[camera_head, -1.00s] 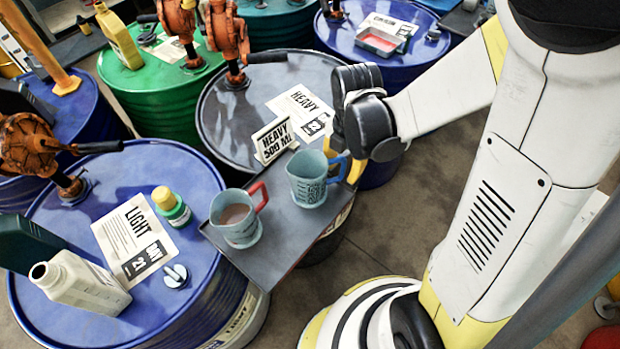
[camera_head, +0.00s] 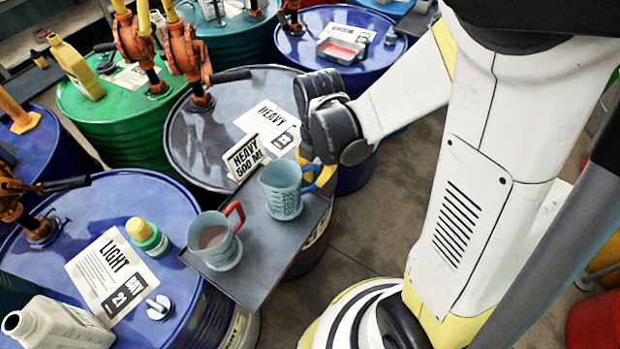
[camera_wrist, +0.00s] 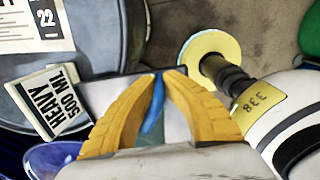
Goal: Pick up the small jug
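Two pale blue jugs stand on a dark tray (camera_head: 262,282) in the head view. The jug with a blue handle (camera_head: 281,198) is upright, carries dark markings and shows no liquid that I can make out. The jug with a red handle (camera_head: 215,250) holds brown liquid. My gripper (camera_head: 322,178) is at the blue handle, on the right side of its jug. In the wrist view, the yellow fingers of my gripper (camera_wrist: 160,76) close in on the blue handle (camera_wrist: 154,108) from both sides and appear shut on it. The jug's body is mostly hidden there.
A "HEAVY 500 ML" sign (camera_head: 245,158) stands close behind the blue-handled jug. A blue drum with a "LIGHT" sheet (camera_head: 105,265), a yellow-capped bottle (camera_head: 148,238) and a white canister (camera_head: 60,328) is at the left. Open floor (camera_head: 375,215) lies right of the tray.

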